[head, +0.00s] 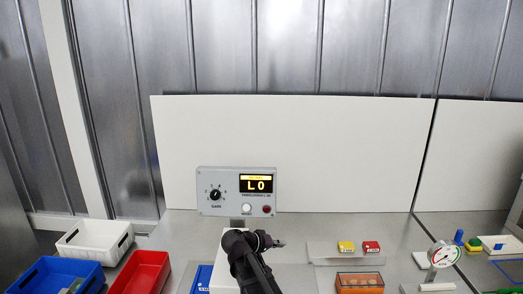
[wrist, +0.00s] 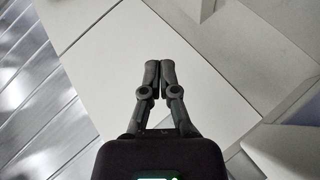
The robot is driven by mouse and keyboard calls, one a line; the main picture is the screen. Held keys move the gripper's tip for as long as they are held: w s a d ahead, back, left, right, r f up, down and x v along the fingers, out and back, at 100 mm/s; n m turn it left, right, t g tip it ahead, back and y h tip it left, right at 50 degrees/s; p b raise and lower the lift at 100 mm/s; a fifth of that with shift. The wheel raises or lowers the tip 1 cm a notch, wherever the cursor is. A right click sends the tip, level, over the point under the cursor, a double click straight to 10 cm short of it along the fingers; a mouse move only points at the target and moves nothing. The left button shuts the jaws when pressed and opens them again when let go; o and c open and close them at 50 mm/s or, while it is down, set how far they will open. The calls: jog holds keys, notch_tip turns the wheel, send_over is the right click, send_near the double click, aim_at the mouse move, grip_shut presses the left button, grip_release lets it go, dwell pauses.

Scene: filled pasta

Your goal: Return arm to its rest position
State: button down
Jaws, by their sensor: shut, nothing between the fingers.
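My gripper (head: 279,243) is at the lower middle of the head view, in front of the grey control box, with its fingers pointing right. In the wrist view my gripper (wrist: 160,64) shows both dark fingers drawn together, with nothing held between them. The wrist view looks toward a white panel (wrist: 115,85). My arm comes up from the bottom edge of the head view and hides part of the bench behind it.
A grey control box (head: 237,191) with a dial and lit display stands behind my gripper. White (head: 96,240), blue (head: 58,275) and red (head: 147,270) bins are at left.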

jog(key=s+d+f+g+y, duration=0.3)
jog(key=s+d+f+y, duration=0.2)
jog(key=s, duration=0.4)
jog(key=s+d+f+g+y, duration=0.3)
jog(key=s+d+f+y, duration=0.2)
jog(key=s, duration=0.5)
jog(key=shift+s+d+m+g+y, duration=0.3)
jog(key=shift+d+m, duration=0.1)
jog(key=shift+d, duration=0.2)
jog(key=shift+w+f, duration=0.1)
dwell(0.8)
